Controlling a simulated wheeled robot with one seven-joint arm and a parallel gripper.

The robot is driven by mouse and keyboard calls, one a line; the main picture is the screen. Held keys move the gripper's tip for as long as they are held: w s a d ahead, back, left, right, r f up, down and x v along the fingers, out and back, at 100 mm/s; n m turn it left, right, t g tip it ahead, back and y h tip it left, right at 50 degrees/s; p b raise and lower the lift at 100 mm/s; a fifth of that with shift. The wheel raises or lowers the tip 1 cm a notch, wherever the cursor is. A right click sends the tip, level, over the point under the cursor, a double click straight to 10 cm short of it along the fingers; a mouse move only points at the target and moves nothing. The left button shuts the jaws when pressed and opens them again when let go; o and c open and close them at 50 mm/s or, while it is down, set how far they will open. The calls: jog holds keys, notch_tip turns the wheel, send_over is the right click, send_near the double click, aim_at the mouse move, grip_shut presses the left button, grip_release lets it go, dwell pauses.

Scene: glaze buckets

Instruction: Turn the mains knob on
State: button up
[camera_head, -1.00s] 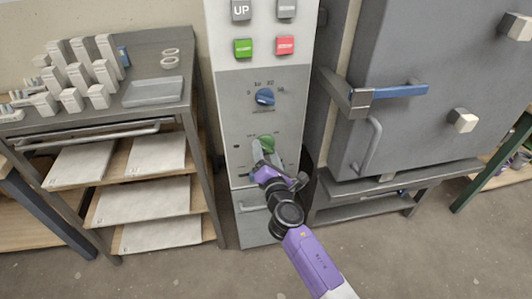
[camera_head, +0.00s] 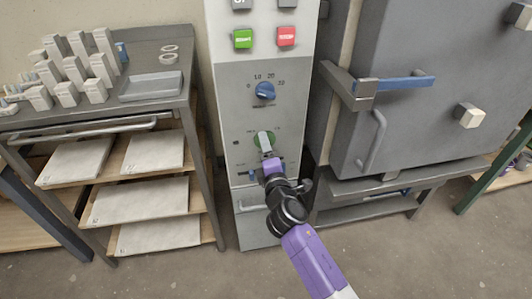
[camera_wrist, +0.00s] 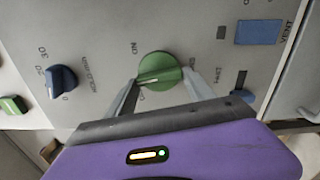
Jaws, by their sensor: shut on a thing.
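The mains knob appears to be the round green knob (camera_head: 271,138) low on the grey control panel (camera_head: 234,112). It also shows in the wrist view (camera_wrist: 160,67), where a pale line crosses its face and an "ON" mark stands at its upper left. My gripper (camera_head: 265,143) is at the knob, with its two grey fingers on either side of it. In the wrist view the fingers (camera_wrist: 162,92) are shut on the knob. The fingers hide part of the knob's rim and of the lettering around it.
A blue dial (camera_head: 265,91) sits above the green knob. Green (camera_head: 243,39) and red (camera_head: 286,37) buttons are higher up. A blue vent part (camera_wrist: 258,32) is on the panel. A kiln door (camera_head: 415,125) stands right and a shelf cart (camera_head: 190,150) left.

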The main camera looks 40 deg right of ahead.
jog(key=m+b, duration=0.6)
jog(key=m, duration=0.5)
jog(key=shift+s+r, duration=0.1)
dwell(0.5)
jog(key=o, duration=1.4)
jog(key=shift+r, duration=0.1)
jog(key=v, duration=0.7)
jog(key=shift+s+a+b, duration=0.2)
jog(key=shift+s+b, duration=0.1)
jog(key=shift+b, duration=0.05)
